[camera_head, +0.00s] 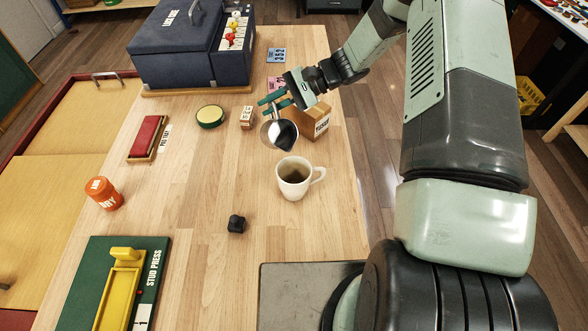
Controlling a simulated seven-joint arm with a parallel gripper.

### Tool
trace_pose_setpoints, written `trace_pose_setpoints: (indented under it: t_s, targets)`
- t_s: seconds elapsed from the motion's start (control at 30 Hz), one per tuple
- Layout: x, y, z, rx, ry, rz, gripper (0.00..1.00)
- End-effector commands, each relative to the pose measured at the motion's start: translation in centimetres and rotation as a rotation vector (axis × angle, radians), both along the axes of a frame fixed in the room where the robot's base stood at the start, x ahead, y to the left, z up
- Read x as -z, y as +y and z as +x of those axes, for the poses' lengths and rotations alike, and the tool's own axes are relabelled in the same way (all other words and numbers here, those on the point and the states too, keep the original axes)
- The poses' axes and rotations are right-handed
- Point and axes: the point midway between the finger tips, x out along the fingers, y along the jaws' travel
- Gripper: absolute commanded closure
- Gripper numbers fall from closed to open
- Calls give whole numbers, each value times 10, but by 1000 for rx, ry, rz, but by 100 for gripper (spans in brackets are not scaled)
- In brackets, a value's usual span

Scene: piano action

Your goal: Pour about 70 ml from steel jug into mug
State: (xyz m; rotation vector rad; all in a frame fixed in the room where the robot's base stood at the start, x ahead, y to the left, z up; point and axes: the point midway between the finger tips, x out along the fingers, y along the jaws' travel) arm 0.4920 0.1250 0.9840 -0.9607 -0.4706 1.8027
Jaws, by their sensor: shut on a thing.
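The white mug (291,186) stands upright on the wooden table, its handle to the right. Its inside shows a brown colour; I cannot tell how much liquid is in it. The steel jug (270,132) is in my gripper (272,104), behind and slightly left of the mug. The jug looks tilted, with white showing in its opening toward the camera. My gripper's green fingers are shut on the jug. The jug's far side and the exact grip are partly hidden. No stream between jug and mug is visible.
A cardboard box (316,122) stands right behind the jug. A small black object (236,224) lies front left of the mug. An orange jar (103,194), a round green-rimmed tin (210,116) and the green stud press (130,290) are left.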

Motion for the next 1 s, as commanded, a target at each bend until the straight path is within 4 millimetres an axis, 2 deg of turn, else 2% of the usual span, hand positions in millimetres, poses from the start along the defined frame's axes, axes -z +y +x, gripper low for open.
trace_pose_setpoints:
  t_s: [0.7, 1.0]
  targets:
    - [53, 17, 44, -5, 402, -152, 100]
    - [45, 23, 59, -6, 579, -220, 100]
